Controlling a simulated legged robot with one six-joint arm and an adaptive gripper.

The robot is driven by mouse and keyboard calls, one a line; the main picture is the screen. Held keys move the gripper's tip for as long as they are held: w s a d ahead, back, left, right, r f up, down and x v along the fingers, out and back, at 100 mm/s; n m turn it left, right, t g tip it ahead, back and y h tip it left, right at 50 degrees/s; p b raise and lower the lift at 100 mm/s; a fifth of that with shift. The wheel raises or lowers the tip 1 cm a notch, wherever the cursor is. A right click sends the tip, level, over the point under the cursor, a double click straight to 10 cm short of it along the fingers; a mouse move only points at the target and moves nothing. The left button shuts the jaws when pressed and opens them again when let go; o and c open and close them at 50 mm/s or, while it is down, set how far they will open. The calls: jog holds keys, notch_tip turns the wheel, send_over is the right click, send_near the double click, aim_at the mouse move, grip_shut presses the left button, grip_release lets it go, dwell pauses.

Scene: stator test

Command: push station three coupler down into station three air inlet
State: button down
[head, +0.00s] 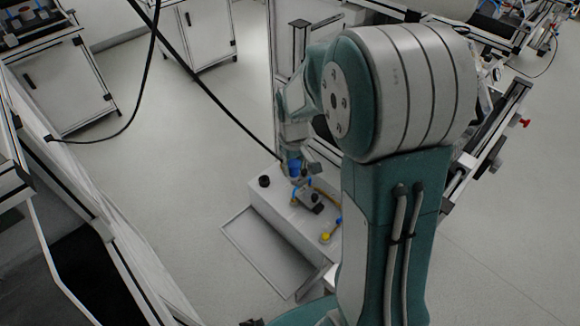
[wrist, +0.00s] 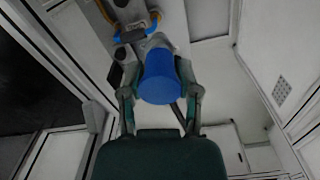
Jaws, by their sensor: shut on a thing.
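The blue coupler (wrist: 160,77), a smooth cylinder, sits between the fingers of my gripper (wrist: 160,94) in the wrist view. My gripper is shut on it. In the head view the blue coupler (head: 294,168) shows small under my wrist, with my gripper (head: 295,175) just above the white box (head: 277,207). The air inlet cannot be made out; the coupler and my gripper cover that area. I cannot tell whether the coupler touches an inlet.
The box top carries a black knob (head: 264,181), a dark fitting (head: 311,200) and a yellow knob (head: 325,237). A yellow hose (wrist: 103,11) shows in the wrist view. A grey tray (head: 262,250) lies in front. Floor on the left is clear.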

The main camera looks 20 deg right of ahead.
jog(key=w+d+f, duration=0.1)
jog(key=w+f, duration=0.3)
jog(key=w, duration=0.4)
jog(key=w+d+f, duration=0.2)
jog(key=w+f, duration=0.2)
jog(key=w, duration=0.3)
jog(key=shift+w+d+f, duration=0.25)
jog(key=shift+w, duration=0.1)
jog(key=shift+f, duration=2.15)
dwell(1.0)
jog(key=shift+c, duration=1.2)
grip_release()
notch_tip(320, 180, up, 12)
